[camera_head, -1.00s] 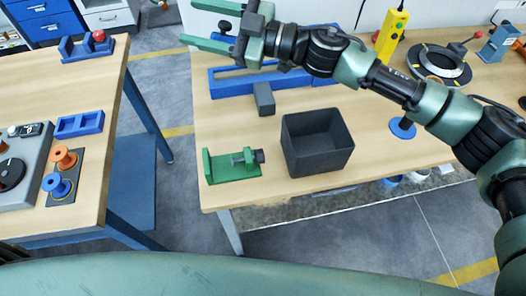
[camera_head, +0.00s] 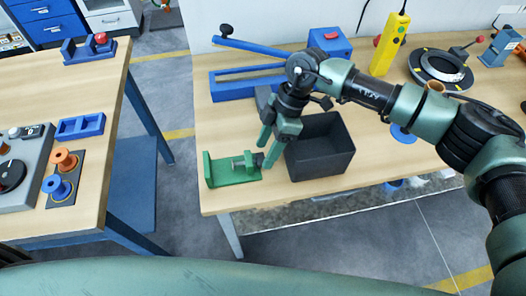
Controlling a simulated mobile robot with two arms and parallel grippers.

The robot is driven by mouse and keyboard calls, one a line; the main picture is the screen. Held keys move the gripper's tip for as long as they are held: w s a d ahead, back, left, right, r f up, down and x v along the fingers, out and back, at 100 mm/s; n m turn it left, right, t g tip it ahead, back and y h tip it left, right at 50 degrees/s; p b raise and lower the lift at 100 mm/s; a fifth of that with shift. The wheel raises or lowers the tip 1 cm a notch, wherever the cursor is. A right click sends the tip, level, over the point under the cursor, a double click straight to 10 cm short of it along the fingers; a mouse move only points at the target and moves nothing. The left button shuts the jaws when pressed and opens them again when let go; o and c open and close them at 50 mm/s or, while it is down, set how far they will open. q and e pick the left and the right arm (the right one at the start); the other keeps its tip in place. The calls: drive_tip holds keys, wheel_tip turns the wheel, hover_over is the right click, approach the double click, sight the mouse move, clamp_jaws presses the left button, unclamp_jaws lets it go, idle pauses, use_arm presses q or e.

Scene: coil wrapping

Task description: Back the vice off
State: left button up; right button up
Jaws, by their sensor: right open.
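The green vice (camera_head: 231,169) stands on the right-hand wooden table near its front left corner. Its grey screw and dark knob (camera_head: 258,160) face right. My right gripper (camera_head: 265,153) points down at the knob, with its two green fingers apart, one at the back left and one in front at the right. The fingers partly cover the knob, and I cannot tell whether they touch it. The vice shows nothing between its jaws that I can make out. My left gripper is not in view.
A black open bin (camera_head: 322,165) stands just right of the vice, close to my right gripper. A blue frame tool with a lever (camera_head: 240,88) lies behind. The left table (camera_head: 100,150) holds orange and blue spools (camera_head: 58,187); a floor gap separates the tables.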

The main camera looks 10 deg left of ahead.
sight(260, 160)
drive_tip(key=shift+x, duration=1.3)
clamp_jaws()
drive_tip(key=shift+s+d+r+t+p, duration=0.1)
drive_tip(key=shift+t+p, duration=0.5)
drive_tip(key=shift+s+t+y, duration=0.1)
drive_tip(key=shift+t+y, duration=0.2)
drive_tip(key=shift+f+n+t+b, duration=0.2)
drive_tip(key=shift+n+t+b, duration=0.15)
drive_tip(key=shift+t, duration=0.35)
drive_tip(key=shift+r+t+y, duration=0.1)
drive_tip(key=shift+t+y, duration=0.2)
drive_tip(key=shift+y, duration=0.1)
